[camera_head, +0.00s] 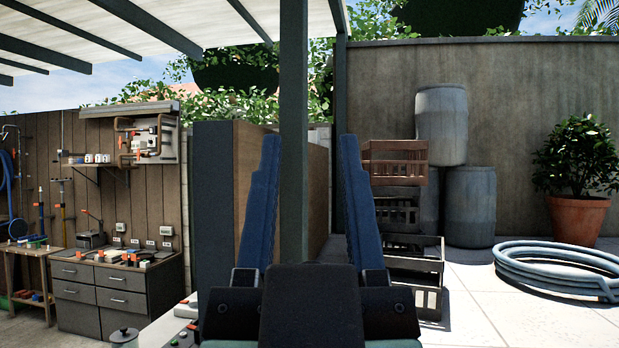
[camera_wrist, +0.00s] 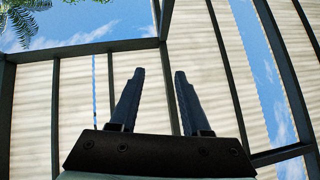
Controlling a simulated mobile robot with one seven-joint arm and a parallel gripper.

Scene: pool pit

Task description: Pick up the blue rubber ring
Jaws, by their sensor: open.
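My gripper (camera_head: 308,140) stands large and close in the middle of the head view, its two dark blue fingers pointing up and wide apart. In the wrist view my gripper (camera_wrist: 159,72) is also open, with nothing between the fingers; they point at the roof and sky. I cannot make out a blue rubber ring for certain in either view. Small items on the left workbench and side table are too small to tell apart, and my gripper hides part of the scene behind it.
A dark post (camera_head: 293,120) stands behind my gripper. A workbench with drawers (camera_head: 120,298) and a small side table (camera_head: 38,255) are at left. Stacked crates (camera_head: 398,150), barrels (camera_head: 442,125), a coiled hose (camera_head: 560,268) and a potted plant (camera_head: 578,218) are at right. Paving at front right is clear.

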